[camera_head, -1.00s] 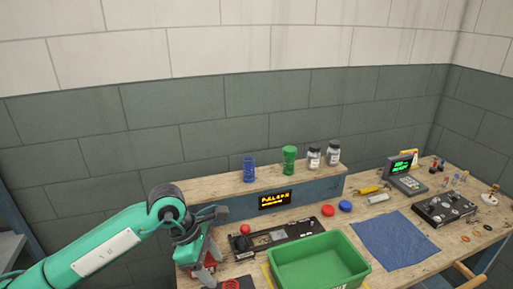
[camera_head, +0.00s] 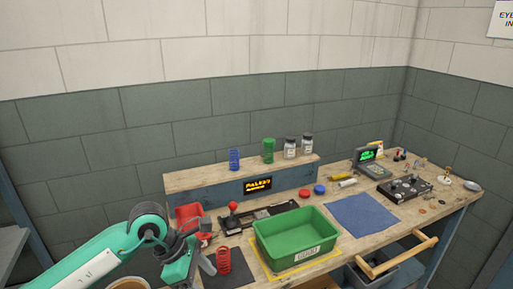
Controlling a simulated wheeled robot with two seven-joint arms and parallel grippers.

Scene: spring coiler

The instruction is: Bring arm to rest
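My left arm comes in from the lower left, and its gripper (camera_head: 193,264) points down at the left end of the bench. It is beside a red coil spring (camera_head: 223,261) that stands upright on a dark mat (camera_head: 239,272). The gripper appears apart from the spring, but the gap is small. Its fingers are seen edge-on, so their opening is unclear. My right arm and gripper are not in view.
A green bin (camera_head: 296,240) stands right of the mat. A red-knobbed lever device (camera_head: 233,208) and a red container (camera_head: 188,214) are behind the gripper. A blue cloth (camera_head: 362,213) lies farther right. A shelf (camera_head: 200,180) holds blue and green springs and jars.

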